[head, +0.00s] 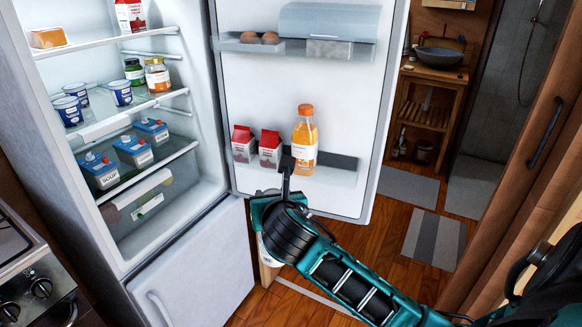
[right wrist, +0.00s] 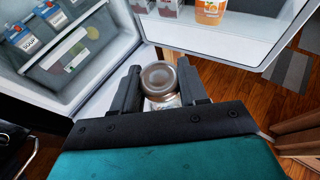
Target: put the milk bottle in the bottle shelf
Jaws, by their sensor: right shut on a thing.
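The milk bottle (right wrist: 159,78) stands between the two fingers of my right gripper (right wrist: 160,88) in the right wrist view, its round top facing the camera. In the head view my right gripper (head: 268,222) is shut on it, low in front of the open fridge door. A pale part of the bottle (head: 266,270) shows below my wrist; the rest is hidden. The bottle shelf (head: 335,178) is the low rack on the inside of the door, above and behind the gripper. It holds two red-and-white cartons (head: 270,149) and an orange juice bottle (head: 304,140). My left gripper is out of view.
The open fridge (head: 165,215) stands left, its shelves holding yogurt cups (head: 121,93), jars (head: 157,75) and blue soup boxes (head: 133,151). An upper door rack (head: 232,45) holds eggs. The rack has free room right of the juice bottle. A stove (head: 35,290) is at lower left.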

